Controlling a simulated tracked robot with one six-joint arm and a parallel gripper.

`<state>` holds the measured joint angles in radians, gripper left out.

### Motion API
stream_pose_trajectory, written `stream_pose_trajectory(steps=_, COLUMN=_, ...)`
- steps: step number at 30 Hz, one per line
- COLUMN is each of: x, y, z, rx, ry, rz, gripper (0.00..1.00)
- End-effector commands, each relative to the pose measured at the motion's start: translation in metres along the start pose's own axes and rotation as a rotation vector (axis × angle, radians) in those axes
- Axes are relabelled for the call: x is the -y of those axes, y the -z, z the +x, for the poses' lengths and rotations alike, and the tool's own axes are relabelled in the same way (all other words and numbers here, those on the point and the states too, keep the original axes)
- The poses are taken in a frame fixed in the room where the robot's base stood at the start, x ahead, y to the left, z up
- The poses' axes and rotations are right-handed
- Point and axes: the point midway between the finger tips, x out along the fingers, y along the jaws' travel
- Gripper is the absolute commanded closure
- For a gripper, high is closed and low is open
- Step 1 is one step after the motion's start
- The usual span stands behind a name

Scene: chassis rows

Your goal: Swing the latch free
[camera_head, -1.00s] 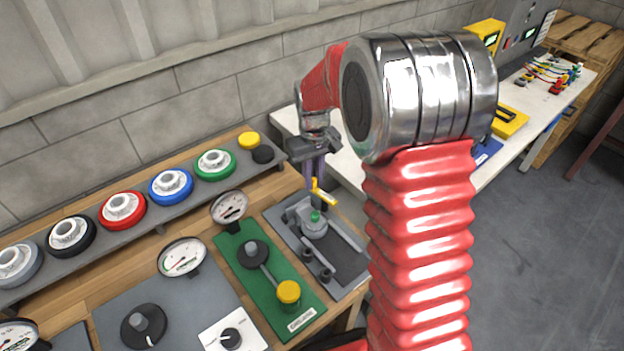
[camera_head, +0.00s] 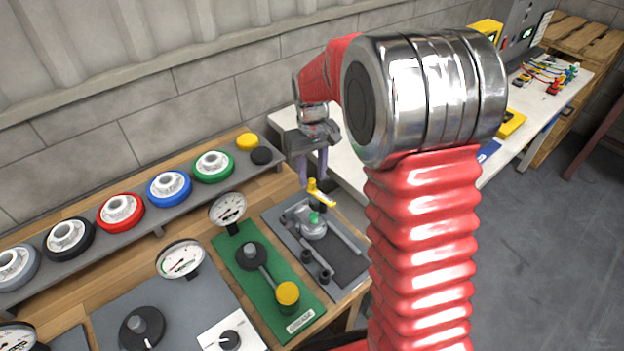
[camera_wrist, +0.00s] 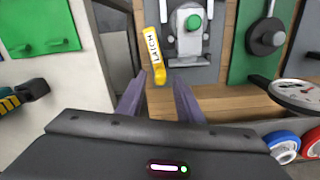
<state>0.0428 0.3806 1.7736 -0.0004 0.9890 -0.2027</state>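The yellow latch (camera_head: 322,197) is mounted at the back of a grey plate on the wooden bench. In the wrist view the latch (camera_wrist: 154,52), with the word LATCH on it, lies lengthwise ahead, its yellow knob end nearest me. My gripper (camera_head: 312,178) is above and behind the latch in the head view. In the wrist view my gripper (camera_wrist: 158,92) has its two purple fingers spread, with the latch's near end a little beyond the gap between them. Nothing is held, and I see no contact.
A grey fixture with a green button (camera_wrist: 194,22) stands right beside the latch. A green panel (camera_head: 237,240) with a black knob and a yellow knob lies to the left. Coloured wheels, including a green one (camera_head: 214,166), line the shelf. A white table (camera_head: 345,165) stands behind.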

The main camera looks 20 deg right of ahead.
Motion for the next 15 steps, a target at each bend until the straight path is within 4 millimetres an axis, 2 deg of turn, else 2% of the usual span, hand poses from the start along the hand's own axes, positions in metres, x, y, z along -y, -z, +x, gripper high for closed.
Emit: stream_pose_trajectory(steps=15, x=0.000, y=0.000, z=-0.090, rx=-0.003, ry=-0.001, rz=0.000, gripper=0.67)
